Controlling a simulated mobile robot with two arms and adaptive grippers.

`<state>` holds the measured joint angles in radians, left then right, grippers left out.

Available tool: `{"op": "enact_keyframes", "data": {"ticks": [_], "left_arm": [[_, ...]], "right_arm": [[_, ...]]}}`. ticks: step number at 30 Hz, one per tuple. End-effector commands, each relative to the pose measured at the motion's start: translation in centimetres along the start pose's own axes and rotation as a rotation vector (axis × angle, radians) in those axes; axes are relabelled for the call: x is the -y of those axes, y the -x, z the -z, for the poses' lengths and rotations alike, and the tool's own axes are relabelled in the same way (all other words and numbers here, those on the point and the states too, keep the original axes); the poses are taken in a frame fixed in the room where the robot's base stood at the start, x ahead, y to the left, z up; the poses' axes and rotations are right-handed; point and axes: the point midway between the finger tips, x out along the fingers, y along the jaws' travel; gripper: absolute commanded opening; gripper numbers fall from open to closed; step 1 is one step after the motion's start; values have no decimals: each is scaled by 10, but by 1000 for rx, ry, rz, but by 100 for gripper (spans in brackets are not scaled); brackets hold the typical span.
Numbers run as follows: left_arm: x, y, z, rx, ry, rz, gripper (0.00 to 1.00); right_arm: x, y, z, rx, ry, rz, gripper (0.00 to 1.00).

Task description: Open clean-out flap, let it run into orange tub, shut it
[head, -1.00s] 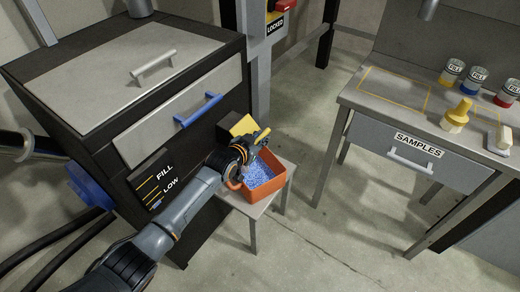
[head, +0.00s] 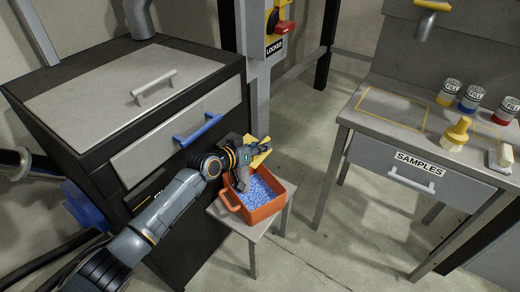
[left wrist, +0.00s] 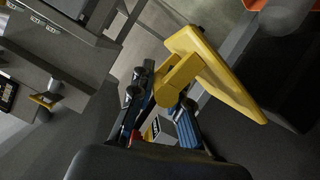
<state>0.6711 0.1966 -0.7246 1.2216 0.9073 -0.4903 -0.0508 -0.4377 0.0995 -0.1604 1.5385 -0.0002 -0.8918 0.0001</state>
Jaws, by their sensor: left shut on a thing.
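The yellow clean-out flap (head: 262,158) is at the lower right side of the dark bin, above the tub. It also shows large and tilted in the left wrist view (left wrist: 222,72). My left gripper (head: 246,176) is shut on the flap's yellow handle (left wrist: 178,80), with a dark finger on either side of it (left wrist: 158,105). I cannot tell exactly how far the flap stands open, as the gripper hides part of it and the outlet. The orange tub (head: 240,212) stands below, with blue-white pellets (head: 258,192) in it. My right gripper is not in view.
The tub rests on a small grey stool (head: 225,213). The bin has a blue handle (head: 198,131) above my arm. A grey post with a red switch (head: 285,27) stands behind. The samples bench (head: 350,118) with several jars is at right, with bare floor between.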

Motion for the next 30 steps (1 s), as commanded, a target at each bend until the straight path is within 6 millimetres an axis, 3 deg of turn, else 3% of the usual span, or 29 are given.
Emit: {"op": "enact_keyframes", "data": {"ticks": [1, 12, 13, 16, 30], "left_arm": [[-1, 1, 9, -18, -4, -1, 0], [-1, 1, 11, -21, -6, -1, 0], [-1, 1, 11, -21, -6, -1, 18], [-1, 1, 10, -18, -5, -1, 38], [0, 10, 4, -8, -5, 0, 39]], "right_arm": [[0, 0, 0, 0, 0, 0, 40], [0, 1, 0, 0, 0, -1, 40], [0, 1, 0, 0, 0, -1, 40], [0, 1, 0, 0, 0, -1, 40], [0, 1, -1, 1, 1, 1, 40]]}}
